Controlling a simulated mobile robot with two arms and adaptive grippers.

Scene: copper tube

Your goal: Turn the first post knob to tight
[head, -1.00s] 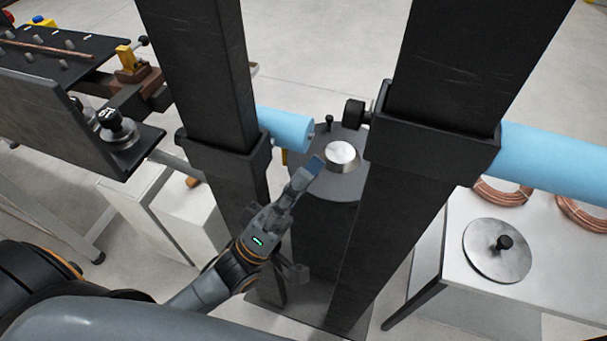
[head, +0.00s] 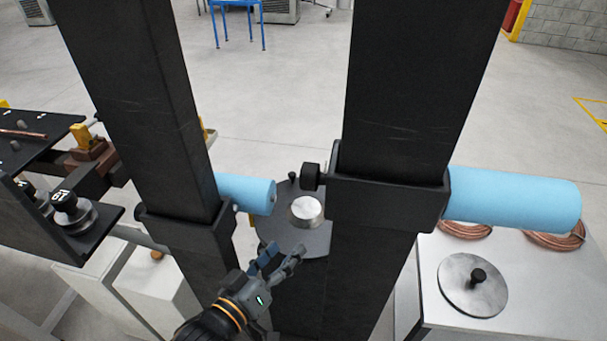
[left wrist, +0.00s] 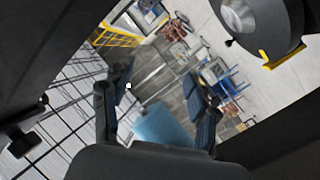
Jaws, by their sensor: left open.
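Two black posts stand in the head view, a left post (head: 150,110) and a right post (head: 415,90), each with a black collar and a blue roller. A black knob (head: 311,176) sticks out from the left side of the right post's collar. I cannot tell which post is the first, nor read the knob's setting. My left gripper (head: 280,258) is open and empty, below the knob and apart from it. In the left wrist view its fingers (left wrist: 160,85) are spread, with a blue roller (left wrist: 160,128) beyond and between them. My right gripper is not in view.
A round dark stand with a silver disc (head: 306,211) sits between the posts. A white table (head: 430,262) at right holds copper coils (head: 553,240) and a round metal plate (head: 472,285). A black bench (head: 95,225) with knobbed weights (head: 72,208) is at left.

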